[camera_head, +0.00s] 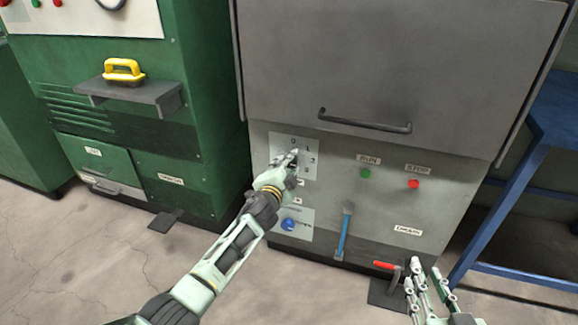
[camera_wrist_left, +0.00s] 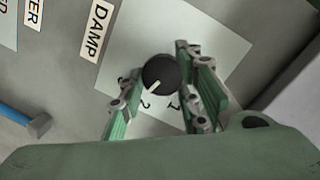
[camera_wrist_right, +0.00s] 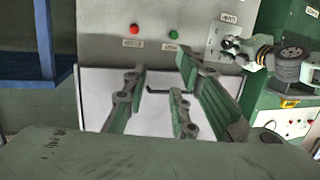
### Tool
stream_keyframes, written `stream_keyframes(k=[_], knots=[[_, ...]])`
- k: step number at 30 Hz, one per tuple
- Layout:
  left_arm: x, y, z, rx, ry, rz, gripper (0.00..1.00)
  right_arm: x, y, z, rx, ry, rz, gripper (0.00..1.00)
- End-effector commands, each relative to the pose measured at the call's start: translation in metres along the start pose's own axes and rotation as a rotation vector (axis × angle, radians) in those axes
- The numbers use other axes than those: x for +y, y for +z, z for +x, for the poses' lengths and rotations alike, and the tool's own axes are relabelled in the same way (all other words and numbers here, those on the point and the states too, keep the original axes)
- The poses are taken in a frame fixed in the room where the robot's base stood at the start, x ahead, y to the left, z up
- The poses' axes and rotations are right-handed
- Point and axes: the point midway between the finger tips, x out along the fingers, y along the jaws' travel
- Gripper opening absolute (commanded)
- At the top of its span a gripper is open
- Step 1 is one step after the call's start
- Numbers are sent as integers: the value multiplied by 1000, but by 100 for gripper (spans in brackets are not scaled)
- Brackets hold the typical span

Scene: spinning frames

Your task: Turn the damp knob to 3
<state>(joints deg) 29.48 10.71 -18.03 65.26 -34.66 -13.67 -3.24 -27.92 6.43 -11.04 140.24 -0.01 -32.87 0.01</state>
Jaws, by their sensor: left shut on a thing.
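The damp knob (camera_wrist_left: 161,74) is a round black knob with a pale pointer line, which points to the lower left in the left wrist view. It sits on a light dial plate beside the DAMP label (camera_wrist_left: 96,31). My left gripper (camera_head: 291,157) has its fingers on both sides of the knob and is shut on it. In the head view the hand hides the knob; figures on the dial plate (camera_head: 310,147) show around it. My right gripper (camera_head: 427,284) is open and empty at the lower right, away from the panel.
The grey machine has a green RUN button (camera_head: 366,173), a red STOP button (camera_head: 413,184), a blue knob (camera_head: 288,224), a blue lever (camera_head: 345,232) and a red-handled lever (camera_head: 386,265) low down. A blue frame (camera_head: 510,190) stands at right, a green machine (camera_head: 200,110) at left.

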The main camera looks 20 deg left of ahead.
Motion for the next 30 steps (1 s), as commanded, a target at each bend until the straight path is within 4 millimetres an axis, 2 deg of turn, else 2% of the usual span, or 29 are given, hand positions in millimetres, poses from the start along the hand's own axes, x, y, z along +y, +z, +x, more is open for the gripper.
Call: stream_keyframes(k=[1, 15, 22, 30], knots=[[11, 0, -2, -2, 9, 41, 5, -1, -3, 1, 21, -2, 1, 25], [12, 3, -1, -38, -25, 432, 5, -7, -50, 0, 252, -15, 4, 25], [11, 4, -1, -50, -34, 544, 5, -9, -65, -3, 329, -19, 6, 25], [11, 5, -1, -55, -39, 602, 5, -10, -73, -6, 366, -21, 7, 25]])
